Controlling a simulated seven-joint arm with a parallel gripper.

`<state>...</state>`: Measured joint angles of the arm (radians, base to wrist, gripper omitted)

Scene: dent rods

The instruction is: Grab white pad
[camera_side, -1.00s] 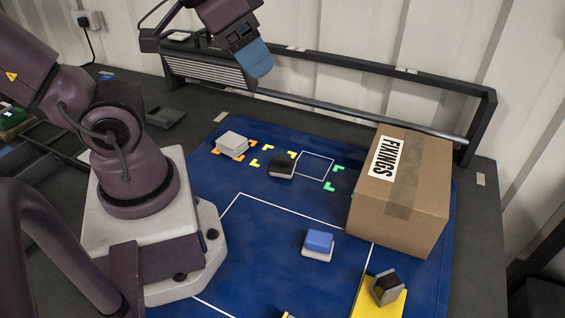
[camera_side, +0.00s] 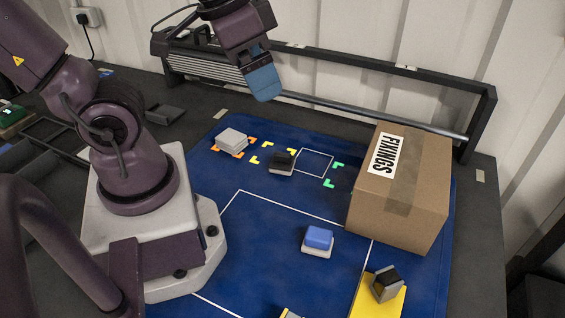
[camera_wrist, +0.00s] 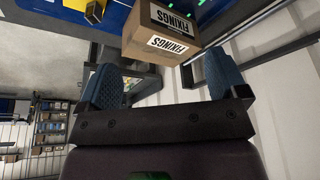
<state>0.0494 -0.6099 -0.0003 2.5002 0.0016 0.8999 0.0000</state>
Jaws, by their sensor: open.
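The white pad (camera_side: 231,141) sits at the back left of the blue mat (camera_side: 270,225), by orange corner marks. My gripper (camera_side: 265,88) hangs in the air above the back of the mat, up and to the right of the white pad, and touches nothing. In the wrist view its two blue fingers (camera_wrist: 160,85) stand wide apart with nothing between them. The white pad cannot be made out in the wrist view.
A black pad (camera_side: 282,162) lies right of the white pad. A blue pad (camera_side: 318,239) is mid-mat. A grey-black block (camera_side: 385,284) rests on a yellow patch (camera_side: 372,305). A cardboard box (camera_side: 400,190) stands at the right. A dark rail (camera_side: 380,118) runs along the back.

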